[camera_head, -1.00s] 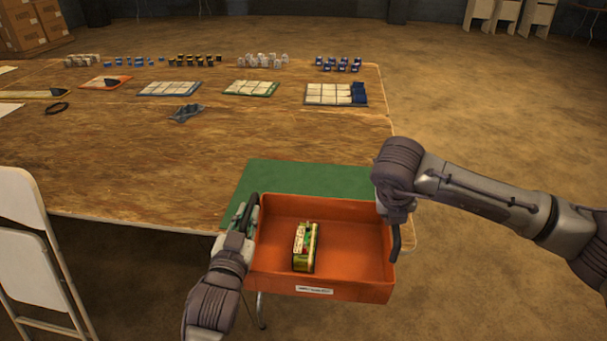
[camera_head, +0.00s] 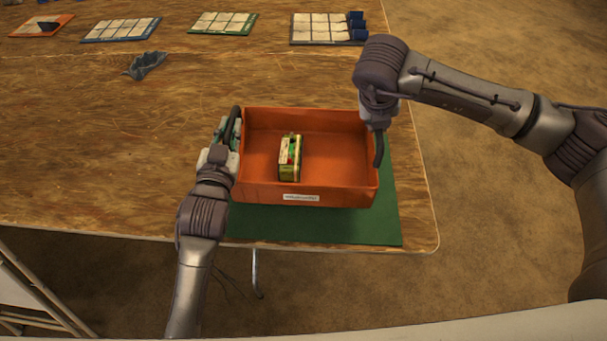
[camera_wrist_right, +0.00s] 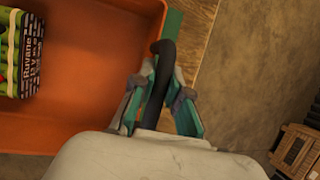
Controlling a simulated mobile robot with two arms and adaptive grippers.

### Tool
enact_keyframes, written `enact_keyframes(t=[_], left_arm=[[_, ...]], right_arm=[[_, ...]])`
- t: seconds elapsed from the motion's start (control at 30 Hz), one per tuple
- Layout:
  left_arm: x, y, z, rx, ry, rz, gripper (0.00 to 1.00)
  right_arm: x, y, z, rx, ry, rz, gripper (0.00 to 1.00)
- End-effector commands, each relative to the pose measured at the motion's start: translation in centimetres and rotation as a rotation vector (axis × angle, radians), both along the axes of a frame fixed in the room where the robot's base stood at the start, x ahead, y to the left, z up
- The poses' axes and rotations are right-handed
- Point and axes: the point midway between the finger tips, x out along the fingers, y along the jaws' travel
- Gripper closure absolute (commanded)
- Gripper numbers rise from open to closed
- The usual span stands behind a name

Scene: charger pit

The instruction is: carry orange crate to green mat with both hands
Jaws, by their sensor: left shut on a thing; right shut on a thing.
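The orange crate (camera_head: 345,192) is over the green mat (camera_head: 390,228) at the table's front right. Mat shows along the crate's right side and front; the rest is hidden under it. I cannot tell whether the crate touches the mat. A box with a green and yellow print (camera_head: 290,158) stands inside the crate. My left gripper (camera_head: 229,135) is shut on the crate's dark left handle. My right gripper (camera_head: 379,135) is at the right handle; the right wrist view shows its teal fingers (camera_wrist_right: 160,95) closed around that dark handle.
The wooden table (camera_head: 120,180) ends just past the mat at the right and front. Grey crumpled cloth (camera_head: 145,65) lies behind left, and trays with pale tiles (camera_head: 222,23) stand farther back. A chair (camera_head: 35,290) is at the lower left.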

Motion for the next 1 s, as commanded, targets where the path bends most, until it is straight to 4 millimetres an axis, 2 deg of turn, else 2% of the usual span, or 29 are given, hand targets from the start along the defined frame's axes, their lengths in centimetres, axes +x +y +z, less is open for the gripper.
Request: enact_keyframes(t=[0.47, 1.0], left_arm=[[0.0, 0.0, 0.0, -0.001, -0.006, 0.0, 1.0], [0.0, 0.0, -3.0, -0.001, -0.007, 0.001, 1.0]], right_arm=[[0.0, 0.0, -0.1, 0.0, -0.002, -0.001, 1.0], [0.0, 0.0, -3.2, 0.0, -0.002, -0.001, 1.0]])
